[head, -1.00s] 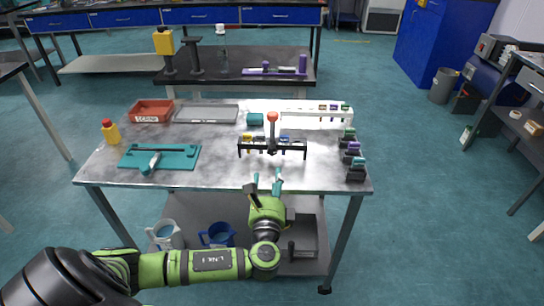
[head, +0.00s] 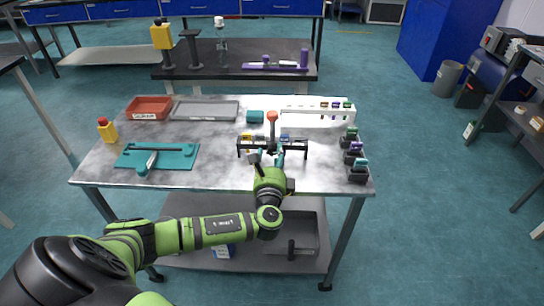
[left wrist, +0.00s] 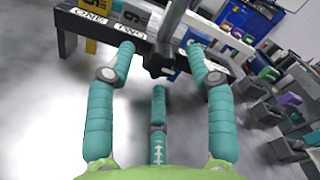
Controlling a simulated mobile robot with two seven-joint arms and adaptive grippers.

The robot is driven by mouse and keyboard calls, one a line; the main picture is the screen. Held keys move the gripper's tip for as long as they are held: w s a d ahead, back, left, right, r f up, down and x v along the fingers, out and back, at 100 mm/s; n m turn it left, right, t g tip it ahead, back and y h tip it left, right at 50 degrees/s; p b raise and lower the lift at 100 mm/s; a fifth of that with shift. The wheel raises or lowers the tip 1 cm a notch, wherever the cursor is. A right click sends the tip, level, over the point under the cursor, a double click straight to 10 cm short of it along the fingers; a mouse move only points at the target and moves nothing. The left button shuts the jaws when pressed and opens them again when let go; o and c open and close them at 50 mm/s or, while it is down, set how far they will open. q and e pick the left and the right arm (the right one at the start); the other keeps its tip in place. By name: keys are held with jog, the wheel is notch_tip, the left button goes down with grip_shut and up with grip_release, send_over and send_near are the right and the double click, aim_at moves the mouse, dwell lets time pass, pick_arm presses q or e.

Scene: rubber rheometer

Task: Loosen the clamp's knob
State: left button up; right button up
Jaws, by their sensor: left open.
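A black rack (head: 297,154) stands near the front middle of the metal table, with a post topped by a red ball (head: 272,116) at its centre. In the left wrist view a grey rod (left wrist: 172,18) meets a small dark knob-like piece (left wrist: 158,64) at the rack's front; I take this to be the clamp's knob. My left gripper (head: 266,158) is open just in front of the rack. In the left wrist view its teal fingers (left wrist: 160,68) spread either side of the dark piece, with a third finger below; contact cannot be told. My right gripper is not in view.
Labels reading ONE and TWO (left wrist: 90,14) mark the rack. A teal board (head: 180,160) lies to the left, a red tray (head: 149,108) and grey tray (head: 205,111) behind. Small dark holders (head: 357,172) line the right edge. The table between is clear.

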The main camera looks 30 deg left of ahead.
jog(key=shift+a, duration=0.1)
pick_arm(q)
grip_shut()
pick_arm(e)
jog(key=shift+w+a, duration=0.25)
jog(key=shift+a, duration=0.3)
